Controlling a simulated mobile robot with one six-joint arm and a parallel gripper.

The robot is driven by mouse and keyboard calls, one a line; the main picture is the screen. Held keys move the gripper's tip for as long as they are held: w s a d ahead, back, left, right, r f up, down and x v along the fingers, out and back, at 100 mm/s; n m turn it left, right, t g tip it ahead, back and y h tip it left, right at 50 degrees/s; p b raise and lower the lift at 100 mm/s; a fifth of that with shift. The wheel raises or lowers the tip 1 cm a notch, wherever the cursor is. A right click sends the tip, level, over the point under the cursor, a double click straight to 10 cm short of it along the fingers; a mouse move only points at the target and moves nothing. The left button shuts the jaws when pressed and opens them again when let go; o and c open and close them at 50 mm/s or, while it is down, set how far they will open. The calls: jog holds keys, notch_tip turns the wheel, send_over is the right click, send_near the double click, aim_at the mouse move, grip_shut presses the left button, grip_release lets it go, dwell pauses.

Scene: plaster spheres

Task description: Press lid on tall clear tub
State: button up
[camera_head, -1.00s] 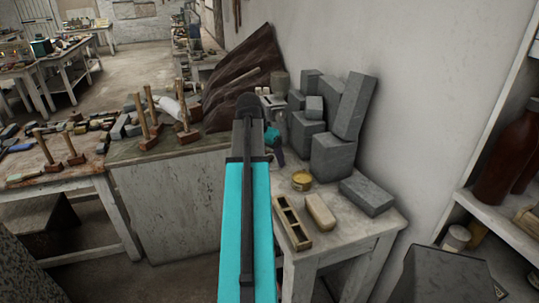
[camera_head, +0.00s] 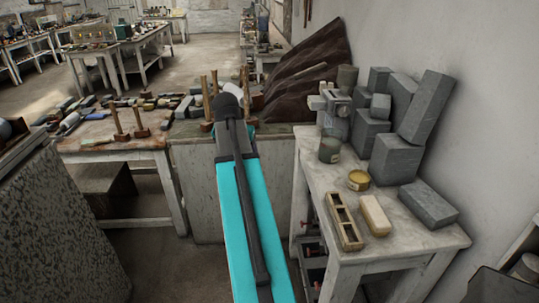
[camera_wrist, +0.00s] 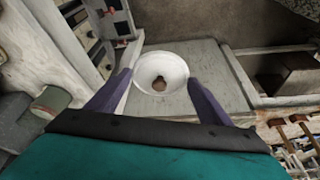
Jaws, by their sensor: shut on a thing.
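My gripper (camera_wrist: 162,88) is shut on a white round, hollow piece (camera_wrist: 150,62) with a dark brown spot at its centre; I cannot tell if this is the lid. A greenish clear tub (camera_head: 330,150) stands upright on the white table to the right of my gripper. A greenish round container (camera_wrist: 51,100) lies to the left in the wrist view, apart from my gripper; it looks like the same tub.
On the white table (camera_head: 440,236) are a small yellow tin (camera_head: 358,180), a wooden mould (camera_head: 345,222), a pale block (camera_head: 375,215) and several grey blocks (camera_head: 392,158). Wooden mallets (camera_head: 130,122) stand on a bench at left. The grey cabinet top is largely clear.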

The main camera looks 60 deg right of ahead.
jog(key=w+a+f+n+t+b, duration=0.15)
jog(key=w+a+n, duration=0.25)
jog(key=w+a, duration=0.7)
jog(key=w+a+f+n+y+b, duration=0.1)
jog(key=w+a+n, duration=0.1)
jog(key=a, duration=1)
jog(key=w+a+f+n+t+y+b, duration=0.1)
jog(key=a+n, duration=0.3)
jog(key=a, duration=0.9)
jog(key=w+a+f+n+y+b, duration=0.1)
jog(key=w+a+n+b, duration=0.1)
jog(key=a, duration=1)
jog(key=shift+w+a+n+y, duration=0.15)
jog(key=shift+w+n+y, duration=0.25)
jog(key=shift+w+n, duration=0.55)
jog(key=shift+w+t, duration=0.15)
jog(key=shift+t, duration=0.1)
jog(key=shift+a, duration=0.6)
